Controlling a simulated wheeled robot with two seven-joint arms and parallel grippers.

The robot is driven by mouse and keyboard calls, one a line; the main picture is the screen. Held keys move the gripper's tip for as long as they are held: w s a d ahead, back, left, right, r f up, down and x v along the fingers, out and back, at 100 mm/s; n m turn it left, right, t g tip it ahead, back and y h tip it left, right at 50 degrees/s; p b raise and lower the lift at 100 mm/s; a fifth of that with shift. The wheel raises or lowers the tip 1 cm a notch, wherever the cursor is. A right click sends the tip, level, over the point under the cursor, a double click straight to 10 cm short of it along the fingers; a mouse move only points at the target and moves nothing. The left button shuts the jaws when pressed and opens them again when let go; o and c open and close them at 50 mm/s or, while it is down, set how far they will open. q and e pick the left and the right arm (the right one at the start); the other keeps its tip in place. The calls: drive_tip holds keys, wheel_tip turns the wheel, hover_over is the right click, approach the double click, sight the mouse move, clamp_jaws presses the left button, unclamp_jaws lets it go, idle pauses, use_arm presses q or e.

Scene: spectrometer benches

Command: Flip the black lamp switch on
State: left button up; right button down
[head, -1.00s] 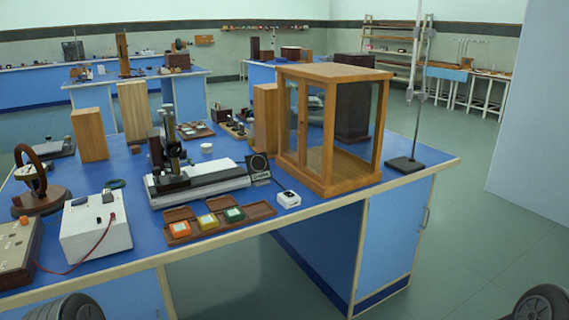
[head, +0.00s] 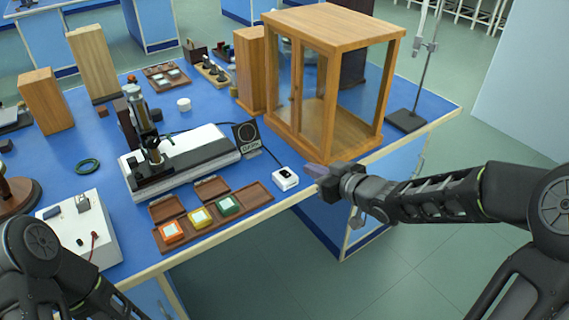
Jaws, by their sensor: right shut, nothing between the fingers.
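A small white switch box (head: 285,180) sits near the front edge of the blue bench, with a small dark spot on its top. A black cable runs from it back toward the instrument. I cannot tell the position of any switch lever on it. My right gripper (head: 314,171) is shut and empty. It appears just right of the white box, near the bench edge, with a small gap between them in the picture. My left arm shows at the lower left, but its gripper is out of view.
A wood and glass cabinet (head: 335,85) stands behind the right gripper. A microscope-like instrument on a white base (head: 190,165), a small black sign (head: 247,138) and a brown tray (head: 262,196) of coloured blocks are left of the box. A stand (head: 405,120) is at right.

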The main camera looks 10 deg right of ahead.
hover_over(285, 174)
drive_tip(key=s+d, duration=0.1)
drive_tip(key=s, duration=0.1)
wheel_tip(285, 174, down, 4)
drive_tip(key=shift+s+d+r, duration=0.1)
drive_tip(key=shift+s+r, duration=0.05)
drive_tip(key=shift+r, duration=0.1)
drive_tip(key=f, duration=0.3)
drive_tip(key=shift+s+d+f, duration=0.15)
drive_tip(key=shift+s+d, duration=0.05)
drive_tip(key=shift+f, duration=0.35)
